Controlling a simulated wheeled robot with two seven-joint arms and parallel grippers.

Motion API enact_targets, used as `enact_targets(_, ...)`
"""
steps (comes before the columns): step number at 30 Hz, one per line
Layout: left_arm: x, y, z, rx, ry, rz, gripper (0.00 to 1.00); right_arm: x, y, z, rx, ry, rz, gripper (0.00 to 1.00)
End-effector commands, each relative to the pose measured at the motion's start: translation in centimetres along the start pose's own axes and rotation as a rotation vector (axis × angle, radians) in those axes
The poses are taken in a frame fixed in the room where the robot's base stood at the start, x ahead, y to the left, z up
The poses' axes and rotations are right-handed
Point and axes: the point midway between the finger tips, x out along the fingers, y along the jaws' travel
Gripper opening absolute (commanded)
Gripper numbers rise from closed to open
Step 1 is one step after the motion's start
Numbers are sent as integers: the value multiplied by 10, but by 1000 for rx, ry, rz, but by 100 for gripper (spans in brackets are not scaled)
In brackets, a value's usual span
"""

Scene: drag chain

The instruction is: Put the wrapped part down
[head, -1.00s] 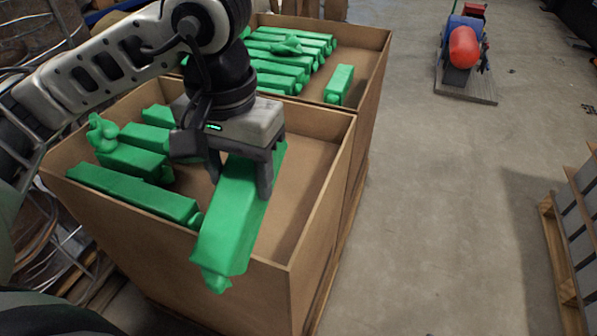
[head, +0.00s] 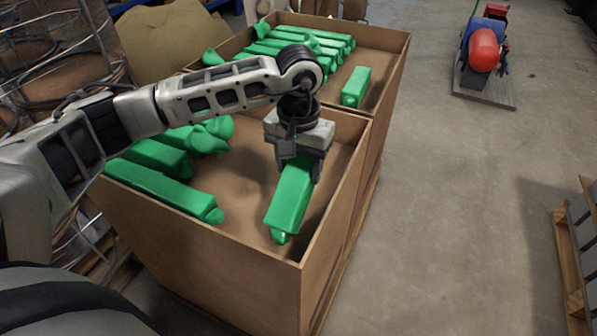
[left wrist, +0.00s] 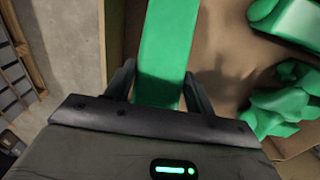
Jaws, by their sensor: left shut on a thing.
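A long green wrapped part (head: 290,198) is held in my left gripper (head: 301,168), inside the near cardboard box (head: 240,246), at its right side. The part now lies lower than the box rim; whether it touches the box floor I cannot tell. In the left wrist view the wrapped part (left wrist: 165,50) runs between the two fingers of the left gripper (left wrist: 158,88), which are shut on it. My right gripper is not in view.
Several other green wrapped parts (head: 165,187) lie at the left of the near box. A far box (head: 391,70) holds more of them. Bare box floor (head: 245,180) shows left of the held part. A red and blue machine (head: 484,50) stands on the floor at upper right.

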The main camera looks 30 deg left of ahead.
Motion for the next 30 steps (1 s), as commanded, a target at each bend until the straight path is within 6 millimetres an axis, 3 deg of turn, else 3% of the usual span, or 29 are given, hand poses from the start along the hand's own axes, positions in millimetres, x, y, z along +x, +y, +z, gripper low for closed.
enact_targets(5, 22, 0, 2, 2, -4, 0, 0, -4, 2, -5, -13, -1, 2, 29)
enact_targets(16, 29, 0, 1, 2, -1, 0, 0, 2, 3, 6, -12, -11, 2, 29)
enact_targets(17, 28, 0, 2, 2, -3, 0, 60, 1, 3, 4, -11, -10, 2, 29)
enact_targets(18, 28, 0, 2, 2, -3, 0, 71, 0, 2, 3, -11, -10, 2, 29)
enact_targets(19, 28, 0, 2, 2, -3, 0, 76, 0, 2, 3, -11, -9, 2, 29)
enact_targets(30, 21, 0, 2, 1, -4, 0, 76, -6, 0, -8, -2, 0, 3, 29)
